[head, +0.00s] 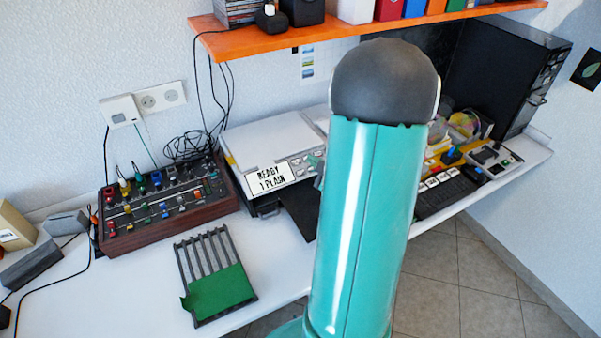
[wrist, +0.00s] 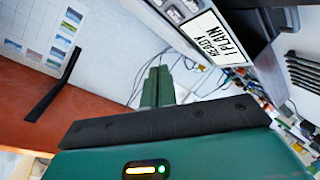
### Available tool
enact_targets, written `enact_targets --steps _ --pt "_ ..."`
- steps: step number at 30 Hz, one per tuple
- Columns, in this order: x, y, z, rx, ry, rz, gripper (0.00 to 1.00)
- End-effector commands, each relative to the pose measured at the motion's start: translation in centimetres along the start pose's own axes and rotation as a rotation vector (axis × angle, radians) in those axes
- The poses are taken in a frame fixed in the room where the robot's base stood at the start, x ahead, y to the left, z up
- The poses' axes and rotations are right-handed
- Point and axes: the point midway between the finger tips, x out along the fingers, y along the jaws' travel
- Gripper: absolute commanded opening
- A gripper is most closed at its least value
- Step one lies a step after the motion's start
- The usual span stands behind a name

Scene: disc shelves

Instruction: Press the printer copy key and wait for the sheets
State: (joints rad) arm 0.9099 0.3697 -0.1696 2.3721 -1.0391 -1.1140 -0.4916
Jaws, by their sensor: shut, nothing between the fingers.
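The printer (head: 262,142) is a white flat-topped machine on the white desk, left of my arm in the head view. Its front label (head: 270,178) reads "READY 1 PLAIN". A group of small keys (head: 303,166) sits right of the label; I cannot tell which one is the copy key. The label also shows in the wrist view (wrist: 207,38), tilted, with part of the key panel (wrist: 172,12) at the top. My gripper's green fingers (wrist: 157,86) are together and empty, below and left of the label in the picture. My arm hides most of the gripper in the head view. A dark tray (head: 298,212) juts from the printer's front; I see no sheets on it.
A knobbed mixer box (head: 165,208) stands left of the printer. A slotted rack with a green panel (head: 218,292) lies in front. An orange shelf (head: 345,32) hangs above. A keyboard (head: 445,195) and a black computer case (head: 505,72) are at right.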

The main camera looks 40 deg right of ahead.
Motion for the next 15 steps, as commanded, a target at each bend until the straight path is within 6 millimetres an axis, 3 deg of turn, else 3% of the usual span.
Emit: enact_targets --steps 15 --pt "4.7 -3.3 3.2 0.001 0.003 -0.005 0.00"
